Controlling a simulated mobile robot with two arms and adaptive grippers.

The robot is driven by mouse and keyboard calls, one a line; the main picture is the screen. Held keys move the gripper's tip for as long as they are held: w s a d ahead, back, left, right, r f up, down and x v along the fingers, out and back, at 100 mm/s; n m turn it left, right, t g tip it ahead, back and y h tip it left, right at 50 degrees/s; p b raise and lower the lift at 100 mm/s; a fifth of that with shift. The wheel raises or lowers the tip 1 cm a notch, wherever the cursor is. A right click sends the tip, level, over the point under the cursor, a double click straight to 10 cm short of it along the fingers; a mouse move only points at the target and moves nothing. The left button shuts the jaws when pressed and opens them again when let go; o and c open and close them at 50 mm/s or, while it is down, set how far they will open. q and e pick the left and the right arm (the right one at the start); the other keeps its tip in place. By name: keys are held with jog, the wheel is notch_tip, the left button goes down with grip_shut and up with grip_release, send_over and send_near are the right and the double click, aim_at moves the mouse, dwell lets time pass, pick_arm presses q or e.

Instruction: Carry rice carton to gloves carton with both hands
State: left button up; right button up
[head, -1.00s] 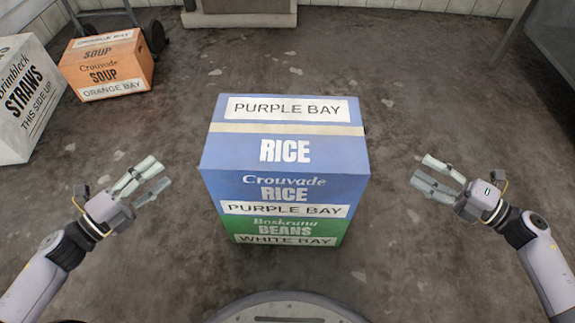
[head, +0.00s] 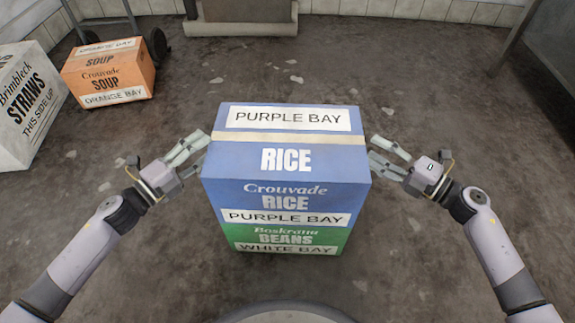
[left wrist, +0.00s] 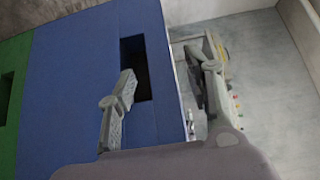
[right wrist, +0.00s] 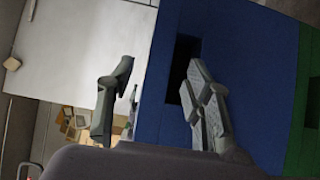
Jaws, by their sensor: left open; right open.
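The blue rice carton (head: 287,195) sits upright on the green beans carton (head: 290,238) in the middle of the head view. Its sides have dark hand holes, seen in the left wrist (left wrist: 135,55) and right wrist (right wrist: 184,60) views. My left gripper (head: 200,148) is open at its left side; one finger overlaps the hole in the left wrist view (left wrist: 162,65). My right gripper (head: 376,155) is open at its right side, one finger overlapping the hole's edge in the right wrist view (right wrist: 160,68). I cannot tell whether fingers touch the carton. No gloves carton is recognisable.
An orange soup carton (head: 108,75) and a white straws carton (head: 28,105) stand on the left. A hand truck (head: 155,40) is behind the soup carton. A grey structure (head: 545,55) stands at the back right. Floor around the stack is clear.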

aim_at(214, 135)
pick_arm(q)
jog(key=shift+x, duration=2.4)
pick_arm(e)
jog(key=shift+x, duration=2.35)
pick_arm(q)
jog(key=shift+c, duration=0.4)
pick_arm(e)
jog(key=shift+c, duration=0.4)
pick_arm(q)
jog(key=shift+s, duration=0.1)
grip_shut()
pick_arm(e)
grip_shut()
pick_arm(q)
jog(key=shift+r, duration=0.25)
pick_arm(e)
jog(key=shift+r, duration=0.25)
